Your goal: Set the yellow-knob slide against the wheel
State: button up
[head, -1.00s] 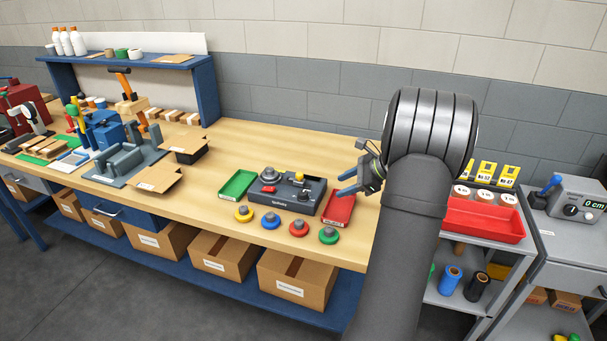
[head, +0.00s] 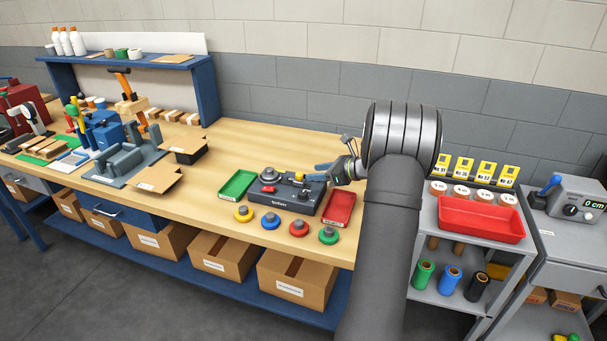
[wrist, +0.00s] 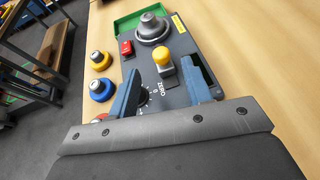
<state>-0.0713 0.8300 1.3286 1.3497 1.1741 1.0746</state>
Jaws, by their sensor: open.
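The dark grey device (head: 283,203) sits on the bench. The yellow-knob slide (head: 299,176) stands on its top, right of the round grey wheel (head: 267,174). In the wrist view the yellow knob (wrist: 163,58) sits on a small grey block, with the stepped wheel (wrist: 152,28) beyond it. My gripper (head: 320,172) is over the right end of the device. Its blue fingers are open and empty in the wrist view (wrist: 161,76), with the knob between and slightly beyond their tips. I cannot tell whether the slide touches the wheel.
A red button (wrist: 126,48) and a dial (wrist: 143,97) are on the device. A green tray (head: 237,185) stands left, a red tray (head: 339,208) right. Several coloured round pieces, one of them blue (head: 270,221), line the front. The bench behind the device is clear.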

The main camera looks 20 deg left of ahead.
aim_at(299, 174)
jog(key=x, duration=0.5)
jog(key=shift+w+a, duration=0.1)
jog(key=shift+a, duration=0.3)
